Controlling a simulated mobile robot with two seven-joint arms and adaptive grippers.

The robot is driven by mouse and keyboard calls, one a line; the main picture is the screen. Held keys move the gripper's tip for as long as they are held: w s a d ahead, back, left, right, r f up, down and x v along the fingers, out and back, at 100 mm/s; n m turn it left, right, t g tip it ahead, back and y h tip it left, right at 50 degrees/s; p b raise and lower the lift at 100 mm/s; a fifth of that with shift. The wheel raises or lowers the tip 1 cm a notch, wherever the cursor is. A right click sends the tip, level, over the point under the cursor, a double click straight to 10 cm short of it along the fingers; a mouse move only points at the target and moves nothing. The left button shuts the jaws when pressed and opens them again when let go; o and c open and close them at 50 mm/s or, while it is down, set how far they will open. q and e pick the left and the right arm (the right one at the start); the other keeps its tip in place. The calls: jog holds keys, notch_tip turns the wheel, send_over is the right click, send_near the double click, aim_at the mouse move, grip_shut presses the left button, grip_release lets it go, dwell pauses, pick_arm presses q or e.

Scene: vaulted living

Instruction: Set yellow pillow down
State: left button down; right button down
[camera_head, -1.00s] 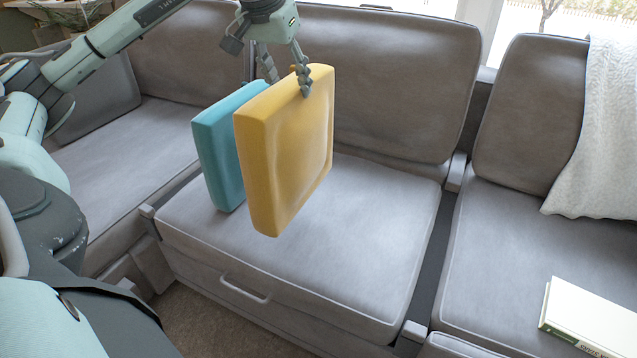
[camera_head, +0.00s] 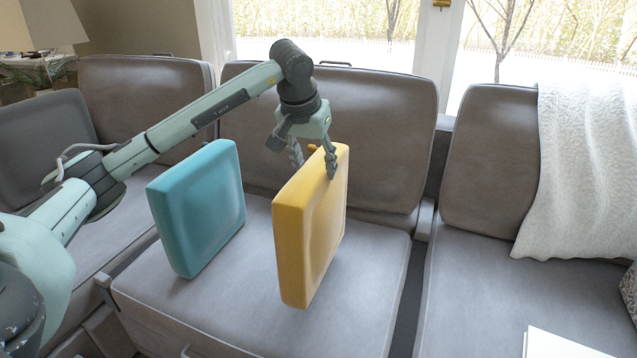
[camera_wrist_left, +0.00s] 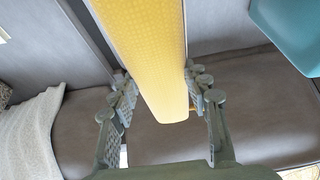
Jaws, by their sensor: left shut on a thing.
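The yellow pillow (camera_head: 310,230) is a square cushion held upright on edge over the middle seat of the grey sofa (camera_head: 365,285). My left gripper (camera_head: 314,162) is shut on its top edge, one finger on each side. In the left wrist view the yellow pillow (camera_wrist_left: 147,55) runs between the two fingers of the left gripper (camera_wrist_left: 160,85). I cannot tell whether its lower edge touches the seat. My right gripper is not in view.
A teal pillow (camera_head: 200,208) stands upright on the same seat, left of the yellow one with a gap between. A white blanket (camera_head: 575,170) hangs over the right backrest. A white book (camera_head: 560,345) lies at the lower right. The seat right of the yellow pillow is clear.

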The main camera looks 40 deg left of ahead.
pick_arm(q)
jog(key=shift+w+d+f, duration=0.35)
notch_tip(320, 180, down, 3)
jog(key=shift+f, duration=0.4)
jog(key=c, duration=0.8)
grip_release()
jog(key=shift+f, duration=0.1)
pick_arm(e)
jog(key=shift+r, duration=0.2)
pick_arm(q)
jog(key=shift+o, duration=0.2)
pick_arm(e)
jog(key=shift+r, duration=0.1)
